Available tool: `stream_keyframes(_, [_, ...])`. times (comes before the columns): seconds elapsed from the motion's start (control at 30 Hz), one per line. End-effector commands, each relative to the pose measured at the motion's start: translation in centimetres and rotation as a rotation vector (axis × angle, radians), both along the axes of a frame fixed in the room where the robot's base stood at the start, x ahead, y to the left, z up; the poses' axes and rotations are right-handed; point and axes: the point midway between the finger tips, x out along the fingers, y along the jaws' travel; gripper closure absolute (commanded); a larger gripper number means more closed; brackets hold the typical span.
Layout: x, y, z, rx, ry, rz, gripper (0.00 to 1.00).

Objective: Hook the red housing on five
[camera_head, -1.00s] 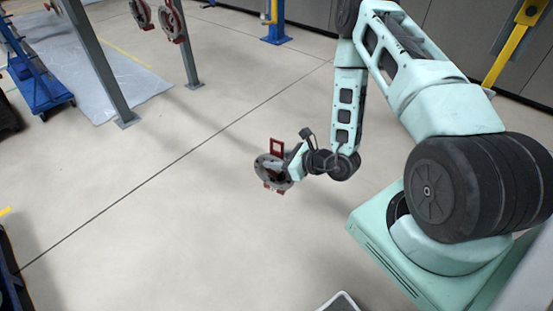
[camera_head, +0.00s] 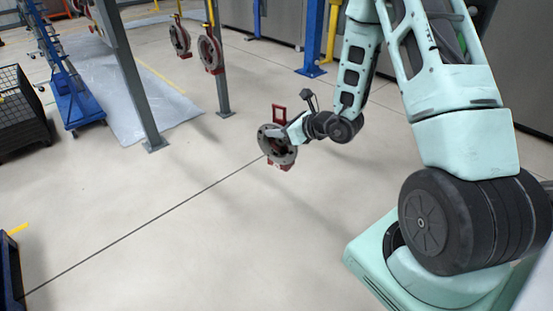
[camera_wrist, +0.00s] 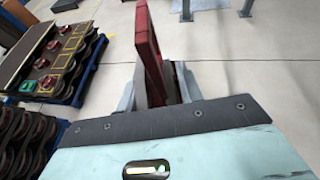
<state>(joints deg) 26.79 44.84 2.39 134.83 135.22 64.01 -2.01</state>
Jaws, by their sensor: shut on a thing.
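My gripper (camera_head: 291,131) is shut on the red housing (camera_head: 283,161), a round grey-faced part with a red frame on top. I hold it in the air above open floor. In the wrist view the red frame of the housing (camera_wrist: 147,45) stands up between the fingers of my gripper (camera_wrist: 160,85). Two similar red and grey housings hang from the conveyor at the upper left, one left (camera_head: 180,40) and one right (camera_head: 210,52). The hook numbered five cannot be made out in these views.
Grey posts (camera_head: 138,85) of the conveyor frame stand on the floor at left. A blue cart (camera_head: 78,100) and a black mesh crate (camera_head: 22,110) are beyond. The wrist view shows a rack with red and green parts (camera_wrist: 50,60).

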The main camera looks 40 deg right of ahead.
Motion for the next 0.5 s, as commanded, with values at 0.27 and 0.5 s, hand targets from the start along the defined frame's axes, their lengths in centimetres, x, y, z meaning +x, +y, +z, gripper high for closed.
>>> stream_keyframes(0.27, [1.1,-3.0,6.4,0.000,-0.022,-0.109,1.00])
stream_keyframes(0.5, [0.9,-4.5,10.4,0.011,-0.034,-0.188,1.00])
